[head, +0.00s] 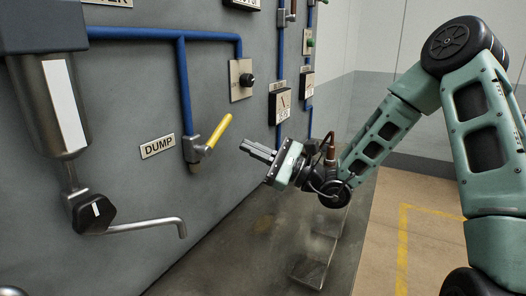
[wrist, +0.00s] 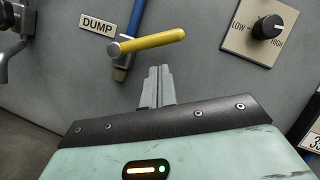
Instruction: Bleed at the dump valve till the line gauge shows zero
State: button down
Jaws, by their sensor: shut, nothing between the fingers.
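The dump valve (head: 194,150) sits on the grey panel at the lower end of a blue pipe, beside the DUMP label (head: 158,146). Its yellow lever (head: 220,130) slants up and right. In the wrist view the lever (wrist: 153,41) points right, tilted slightly up, across the pipe. My gripper (head: 245,148) is shut and empty, right of the lever and a little lower. In the wrist view its closed fingertips (wrist: 160,70) are just below the lever, with a visible gap. I cannot make out a line gauge or its reading for certain.
A LOW–HIGH knob (wrist: 267,27) is on a plate to the right; it also shows in the head view (head: 247,79). Small boxes (head: 282,107) hang beyond it. A grey cylinder (head: 55,105) and a bent metal spout (head: 160,223) are at left.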

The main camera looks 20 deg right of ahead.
aim_at(224, 130)
jog(key=shift+p+x, duration=0.45)
jog(key=shift+x, duration=2.1)
jog(key=shift+r, duration=0.15)
jog(key=shift+r+n, duration=0.15)
jog(key=shift+n, duration=0.35)
jog(key=shift+r+n+g+y, duration=0.25)
jog(key=shift+n+g+y, duration=0.05)
jog(key=shift+n+g, duration=0.2)
jog(key=shift+s+a+r+n+g, duration=0.1)
jog(key=shift+r+n+g, duration=0.3)
jog(key=shift+n, duration=0.5)
jog(key=shift+s+a+r+n+g+b, duration=0.2)
jog(key=shift+r+n+g, duration=0.3)
jog(key=shift+n, duration=0.55)
jog(key=shift+s+a+r+n+g+b, duration=0.1)
jog(key=shift+a+r+n+g+b, duration=0.3)
jog(key=shift+n, duration=0.65)
jog(key=shift+d+r, duration=0.1)
jog(key=shift+d, duration=0.1)
